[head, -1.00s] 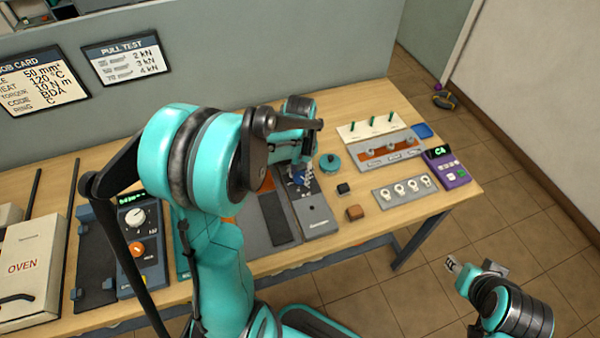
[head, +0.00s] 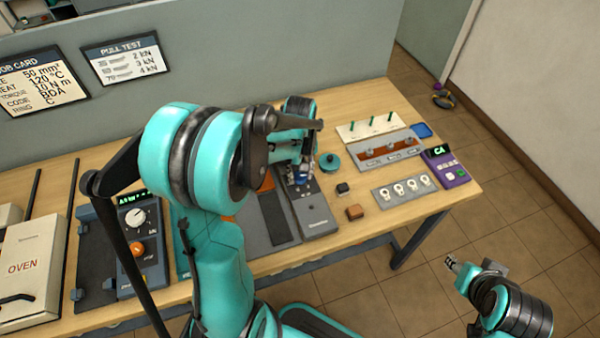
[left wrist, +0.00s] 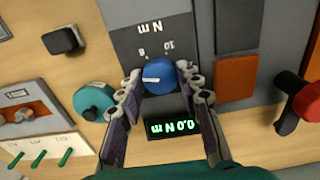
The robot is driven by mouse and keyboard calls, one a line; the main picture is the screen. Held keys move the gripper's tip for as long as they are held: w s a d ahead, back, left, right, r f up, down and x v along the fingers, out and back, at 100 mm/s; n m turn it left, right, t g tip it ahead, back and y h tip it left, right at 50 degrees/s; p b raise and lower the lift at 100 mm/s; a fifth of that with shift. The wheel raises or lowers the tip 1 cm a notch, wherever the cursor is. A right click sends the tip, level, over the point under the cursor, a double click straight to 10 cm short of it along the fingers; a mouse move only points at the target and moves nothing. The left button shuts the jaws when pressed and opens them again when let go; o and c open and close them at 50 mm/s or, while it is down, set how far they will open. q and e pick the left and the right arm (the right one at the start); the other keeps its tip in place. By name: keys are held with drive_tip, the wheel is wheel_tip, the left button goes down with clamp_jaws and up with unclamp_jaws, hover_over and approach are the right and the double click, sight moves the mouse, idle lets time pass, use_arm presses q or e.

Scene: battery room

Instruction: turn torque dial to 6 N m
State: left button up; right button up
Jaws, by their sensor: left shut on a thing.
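The blue torque dial (left wrist: 158,77) sits on a dark grey unit, with a white pointer line aimed roughly left in the left wrist view. The marks 8 and 10 and the letters N m show upside down above it. A green display (left wrist: 172,127) below it reads 0.0 N m, also upside down. My left gripper (left wrist: 159,84) is shut on the dial, one finger on each side. In the head view the left gripper (head: 302,168) is over the grey unit (head: 317,217) and largely hides the dial. My right gripper (head: 452,263) is over the floor, away from the bench; its jaws are too small to read.
A teal round knob (left wrist: 93,101) and a black block (left wrist: 63,40) stand close to the unit. A red-handled tool (left wrist: 300,100) lies on its other side. A purple box (head: 447,168) with a display stands at the bench's right end. The job card (head: 42,82) hangs behind.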

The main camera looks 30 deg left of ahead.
sight(300, 176)
use_arm(q)
drive_tip(key=shift+n, duration=1.3)
drive_tip(key=o, duration=1.2)
drive_tip(key=shift+c, duration=0.2)
wheel_tip(300, 176, up, 12)
